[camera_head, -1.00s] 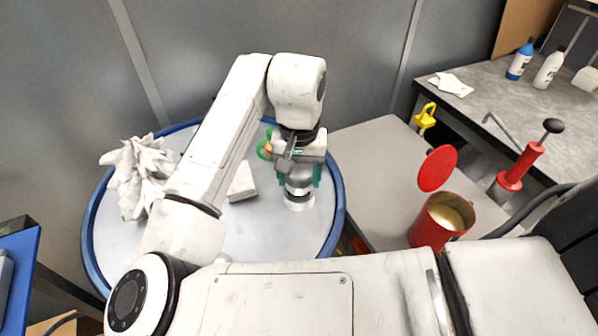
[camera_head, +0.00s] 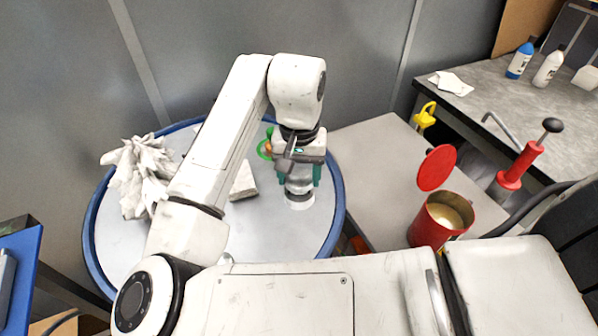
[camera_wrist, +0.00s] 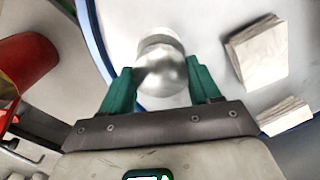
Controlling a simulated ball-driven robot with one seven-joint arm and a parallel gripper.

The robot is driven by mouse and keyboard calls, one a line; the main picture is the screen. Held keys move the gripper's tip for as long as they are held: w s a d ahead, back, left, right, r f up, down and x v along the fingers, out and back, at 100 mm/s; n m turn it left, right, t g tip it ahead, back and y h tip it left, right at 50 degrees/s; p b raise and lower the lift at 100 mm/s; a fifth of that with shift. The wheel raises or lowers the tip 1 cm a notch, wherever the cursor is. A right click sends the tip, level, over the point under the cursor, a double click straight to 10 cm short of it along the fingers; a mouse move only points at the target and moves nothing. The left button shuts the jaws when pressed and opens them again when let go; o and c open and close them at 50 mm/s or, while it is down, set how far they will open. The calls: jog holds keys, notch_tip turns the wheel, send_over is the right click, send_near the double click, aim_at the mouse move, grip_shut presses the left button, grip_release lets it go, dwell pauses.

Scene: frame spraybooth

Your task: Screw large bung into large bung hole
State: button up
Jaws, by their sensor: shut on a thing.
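My gripper (camera_head: 299,178) has green fingers and points down over the right side of a round drum top with a blue rim (camera_head: 339,205). In the wrist view the fingers (camera_wrist: 162,88) are shut on a shiny silver rounded piece, which looks like the large bung (camera_wrist: 162,72). Just past it is a pale ring, likely the large bung hole (camera_wrist: 160,38); it shows in the head view as a white ring (camera_head: 299,204) with a dark band directly under the bung. I cannot tell whether the threads are engaged. The hole's opening is hidden.
A crumpled white cloth (camera_head: 140,175) and a pale block or stack (camera_head: 243,181) lie on the drum top. A green ring-shaped item (camera_head: 265,150) is behind my gripper. A red can (camera_head: 430,228) with raised lid (camera_head: 437,167) stands right, near a red pump (camera_head: 521,165).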

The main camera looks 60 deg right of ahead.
jog(key=shift+f+b, duration=0.35)
jog(key=shift+f, duration=0.6)
dwell(0.6)
jog(key=o, duration=0.5)
jog(key=c, duration=0.3)
jog(key=m, duration=0.4)
jog(key=shift+m+b, duration=0.3)
jog(key=shift+b, duration=0.1)
jog(key=shift+c, duration=0.2)
jog(key=shift+m, duration=0.5)
jog(key=m+b, duration=0.1)
jog(key=m, duration=0.2)
jog(key=shift+m, duration=0.3)
jog(key=shift+w, duration=0.1)
